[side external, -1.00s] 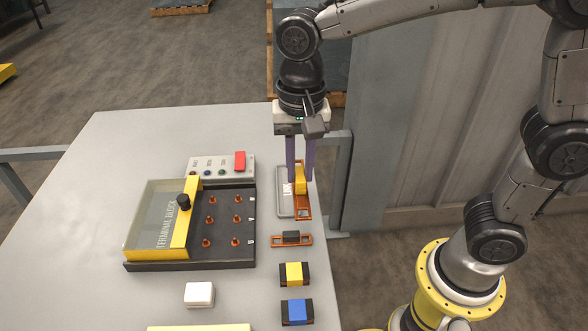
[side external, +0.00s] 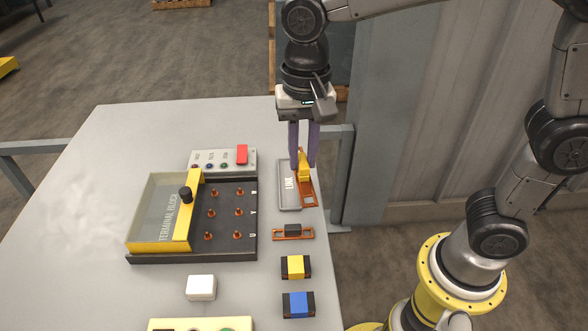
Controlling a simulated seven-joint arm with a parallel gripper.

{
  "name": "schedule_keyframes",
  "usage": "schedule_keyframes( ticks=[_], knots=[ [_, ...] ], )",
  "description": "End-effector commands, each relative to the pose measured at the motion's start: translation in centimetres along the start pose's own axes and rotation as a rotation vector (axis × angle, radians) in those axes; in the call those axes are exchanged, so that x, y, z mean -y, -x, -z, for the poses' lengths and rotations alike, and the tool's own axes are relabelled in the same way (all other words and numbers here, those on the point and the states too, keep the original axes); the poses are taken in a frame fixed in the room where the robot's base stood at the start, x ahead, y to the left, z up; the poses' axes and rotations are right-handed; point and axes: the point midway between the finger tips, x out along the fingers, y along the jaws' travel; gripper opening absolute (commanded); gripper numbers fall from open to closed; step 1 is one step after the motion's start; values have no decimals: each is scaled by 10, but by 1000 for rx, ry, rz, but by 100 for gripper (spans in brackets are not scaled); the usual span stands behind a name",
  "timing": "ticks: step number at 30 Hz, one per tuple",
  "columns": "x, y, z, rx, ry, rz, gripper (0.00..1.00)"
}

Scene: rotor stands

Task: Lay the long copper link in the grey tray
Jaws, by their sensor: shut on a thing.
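The long copper link (side external: 309,191) is a flat orange-copper frame with a yellow grip block (side external: 304,169) on top. My gripper (side external: 303,163) is shut on that yellow block, its two purple fingers pointing down. The grey tray (side external: 286,198), marked LINK, lies on the table at the right edge. The link is over the tray's right side and slants, its near end sticking out to the right. I cannot tell whether it touches the tray. The far part of the link is partly hidden by the fingers.
A short copper link (side external: 293,232) with a dark block lies just in front of the tray. Yellow (side external: 295,267) and blue (side external: 298,305) blocks are nearer. The terminal block (side external: 230,225) with copper posts stands left, a button panel (side external: 222,160) behind it.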

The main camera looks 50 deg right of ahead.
Motion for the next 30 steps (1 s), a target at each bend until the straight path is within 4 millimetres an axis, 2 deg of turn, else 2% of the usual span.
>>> schedule_keyframes(
  ticks=[5,9,12,15,20,30],
  knots=[
    [-38,-21,20,1,35,-5,0],
    [-69,-32,36,4,-2,-9,0],
    [-86,-35,43,5,-49,-12,0],
    [-94,-35,48,6,-84,-12,0],
    [-86,-42,62,8,-100,-14,0],
    [-35,-76,113,7,-98,-14,0]
  ],
)
